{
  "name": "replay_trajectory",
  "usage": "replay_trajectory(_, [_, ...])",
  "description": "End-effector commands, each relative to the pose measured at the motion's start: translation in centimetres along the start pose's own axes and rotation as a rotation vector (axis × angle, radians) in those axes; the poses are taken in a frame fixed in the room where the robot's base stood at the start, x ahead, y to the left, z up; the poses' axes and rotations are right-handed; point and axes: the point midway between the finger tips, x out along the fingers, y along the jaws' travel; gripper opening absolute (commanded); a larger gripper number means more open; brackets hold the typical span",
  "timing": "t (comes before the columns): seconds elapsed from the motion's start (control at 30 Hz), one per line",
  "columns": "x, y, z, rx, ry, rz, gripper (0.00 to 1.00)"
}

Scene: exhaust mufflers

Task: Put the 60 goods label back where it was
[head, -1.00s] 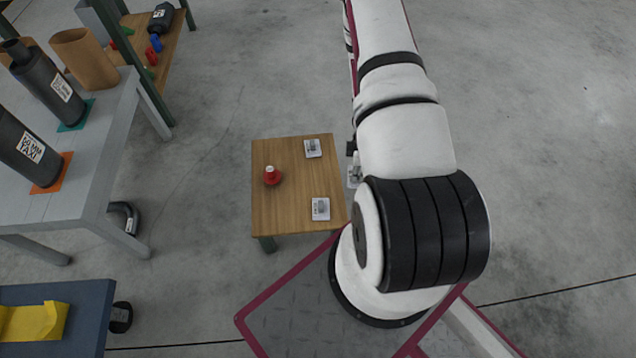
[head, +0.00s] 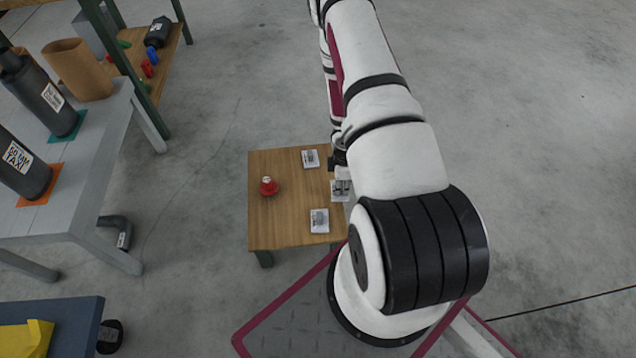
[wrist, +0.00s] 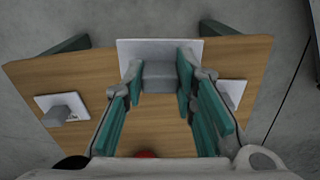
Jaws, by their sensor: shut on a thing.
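My gripper (wrist: 158,76) is shut on the grey block handle of a white label plate (wrist: 160,46). In the wrist view the plate overlaps the table's far edge. In the head view the held label (head: 341,190) shows at the table's right edge, partly behind my arm. Any print on it is too small to read, so I cannot confirm the 60. Whether it touches the wooden table (head: 280,225) is unclear. Two similar labels lie on the table, one at the back (head: 311,159) and one at the front (head: 319,221), with the held one between them.
A red knobbed object (head: 268,187) stands at the table's left. A grey table (head: 95,215) with dark mufflers (head: 20,165) is at left. A blue surface (head: 75,315) with a yellow item (head: 25,340) is lower left. The wooden table's middle is clear.

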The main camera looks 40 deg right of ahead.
Motion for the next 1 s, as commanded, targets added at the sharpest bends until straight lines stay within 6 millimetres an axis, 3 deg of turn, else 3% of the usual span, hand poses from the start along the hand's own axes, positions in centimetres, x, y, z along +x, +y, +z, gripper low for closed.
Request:
replay_trajectory(0.1, [0.4,1.6,-2.5,0.002,0.003,0.004,0.14])
replay_trajectory(0.3, [0.6,3.1,-5.1,0.002,0.001,0.002,0.14])
replay_trajectory(0.63, [1.0,4.4,-7.4,0.003,0.002,0.001,0.14])
replay_trajectory(0.8, [3.8,4.2,-7.2,0.001,-0.001,0.000,0.14])
replay_trajectory(1.0, [3.9,4.3,-7.2,0.002,-0.001,0.001,0.14])
